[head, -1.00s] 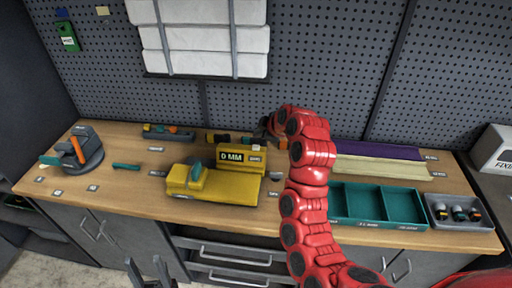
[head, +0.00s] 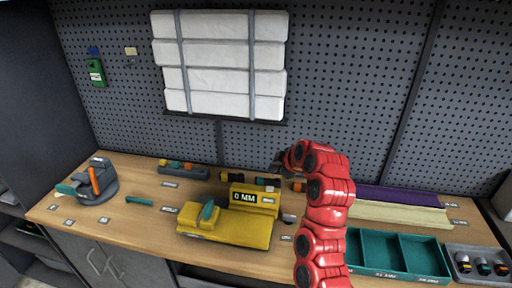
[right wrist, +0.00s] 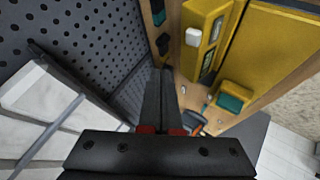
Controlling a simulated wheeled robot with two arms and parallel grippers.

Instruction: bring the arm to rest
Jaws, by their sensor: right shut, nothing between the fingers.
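My right arm (head: 325,205) is red and reaches up over the bench from the bottom. Its dark gripper (head: 278,165) points left, just behind the yellow machine (head: 225,228) as seen in the head view. In the right wrist view the two fingers (right wrist: 160,95) lie together, shut with nothing between them. The yellow machine also shows there at the upper right (right wrist: 204,40). It carries a display reading "0 MM" and a teal part on its front. My left gripper is not in view.
The wooden bench (head: 140,222) holds a grey and orange device (head: 95,182) at left. A teal divided tray (head: 397,255), a grey tray (head: 478,262) and long purple and cream strips (head: 395,213) lie at right. A pegboard with white rolls (head: 220,62) stands behind.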

